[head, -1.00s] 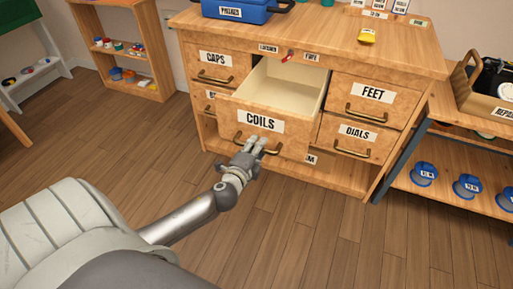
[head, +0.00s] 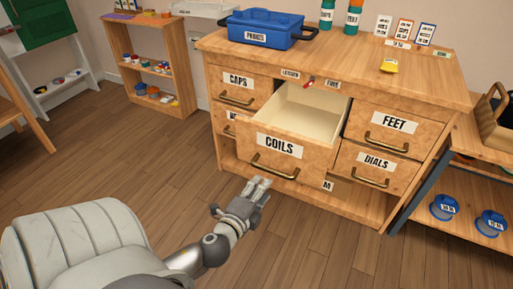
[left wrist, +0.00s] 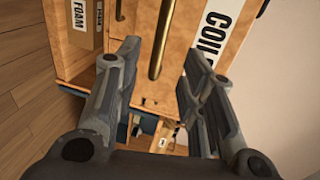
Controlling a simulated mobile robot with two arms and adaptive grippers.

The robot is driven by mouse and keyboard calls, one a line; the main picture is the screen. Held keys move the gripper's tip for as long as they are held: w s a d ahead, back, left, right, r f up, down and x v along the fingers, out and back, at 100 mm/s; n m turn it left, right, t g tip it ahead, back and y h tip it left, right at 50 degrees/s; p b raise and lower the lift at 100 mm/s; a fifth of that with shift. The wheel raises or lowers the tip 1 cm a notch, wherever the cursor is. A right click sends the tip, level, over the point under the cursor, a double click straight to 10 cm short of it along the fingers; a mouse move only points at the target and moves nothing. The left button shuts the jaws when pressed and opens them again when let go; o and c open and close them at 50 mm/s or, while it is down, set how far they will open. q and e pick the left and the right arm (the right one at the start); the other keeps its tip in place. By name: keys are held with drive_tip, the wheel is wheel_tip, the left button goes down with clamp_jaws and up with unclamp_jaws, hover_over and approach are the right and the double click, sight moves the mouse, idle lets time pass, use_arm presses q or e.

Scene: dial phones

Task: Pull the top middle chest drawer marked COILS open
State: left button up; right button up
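The COILS drawer (head: 306,165) is the top middle drawer of the wooden chest and stands pulled far out, with its pale, empty-looking inside showing. Its brass handle (head: 274,171) is on the front below the COILS label; the handle (left wrist: 158,45) also shows in the left wrist view, beyond my fingers. My left gripper (head: 259,186) is just in front of and below the handle, apart from it. In the left wrist view my left gripper (left wrist: 155,75) has its fingers spread with nothing between the tips. My right gripper is not in view.
The chest (head: 440,78) has shut drawers labelled CAPS (head: 238,90), FEET (head: 400,124) and DIALS (head: 375,164). A blue toolbox (head: 265,28) stands on top. A shelf with blue spools (head: 444,208) is at right. The wooden floor before the chest is clear.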

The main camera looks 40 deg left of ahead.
use_arm(q)
drive_tip(key=shift+v, duration=0.85)
